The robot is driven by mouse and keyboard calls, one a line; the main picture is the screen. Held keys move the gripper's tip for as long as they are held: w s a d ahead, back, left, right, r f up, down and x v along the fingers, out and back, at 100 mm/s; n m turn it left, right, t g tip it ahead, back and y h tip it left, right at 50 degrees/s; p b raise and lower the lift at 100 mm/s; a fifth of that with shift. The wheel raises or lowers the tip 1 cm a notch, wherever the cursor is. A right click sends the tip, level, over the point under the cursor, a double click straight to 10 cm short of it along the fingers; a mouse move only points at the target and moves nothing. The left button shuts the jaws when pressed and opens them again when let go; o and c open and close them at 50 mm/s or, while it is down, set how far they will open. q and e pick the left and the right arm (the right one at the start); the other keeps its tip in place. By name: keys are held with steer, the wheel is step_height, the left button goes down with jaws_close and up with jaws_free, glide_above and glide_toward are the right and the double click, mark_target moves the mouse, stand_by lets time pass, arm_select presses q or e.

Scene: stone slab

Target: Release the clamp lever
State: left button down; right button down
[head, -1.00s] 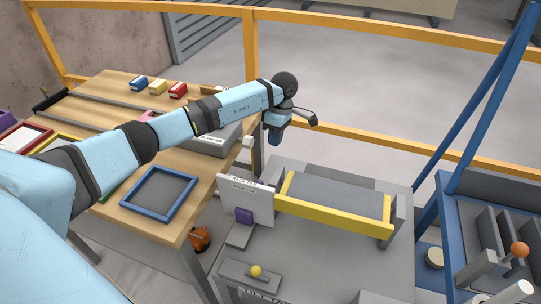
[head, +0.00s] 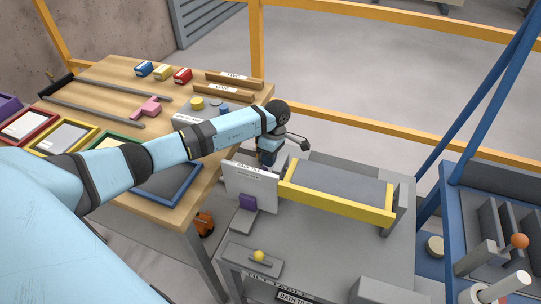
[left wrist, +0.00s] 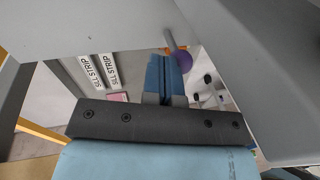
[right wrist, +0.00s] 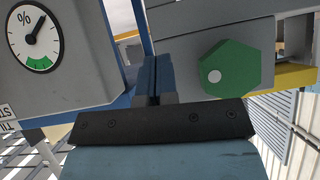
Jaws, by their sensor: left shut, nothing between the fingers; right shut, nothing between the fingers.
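No lever is labelled as the clamp lever. In the left wrist view a purple ball (left wrist: 184,61) is beside a thin grey rod (left wrist: 169,38); I cannot tell whether they are joined. My left gripper (head: 267,160) is shut and empty behind the upright white panel (head: 251,187); its blue fingers also show in the left wrist view (left wrist: 165,75), close to the ball. A yellow ball knob (head: 259,256) sits on a small plate at the bench front. An orange ball (head: 519,241) tops a lever at the right. My right gripper (right wrist: 154,78) is shut and empty, left of a green hexagonal knob (right wrist: 228,69).
A yellow-edged frame (head: 335,203) lies on the grey bench (head: 325,262). A wooden table (head: 90,85) with coloured trays stands left. A blue rack (head: 455,210) stands right. A gauge (right wrist: 33,36) is near the right gripper. An orange rail (head: 350,125) runs behind.

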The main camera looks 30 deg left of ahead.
arm_select(q)
steer(key=shift+s+r+t, duration=0.2)
steer(key=shift+s+t, duration=0.45)
steer(key=shift+t, duration=0.05)
steer(key=shift+s+d, duration=0.25)
steer(key=shift+s, duration=0.3)
steer(key=shift+w, duration=0.1)
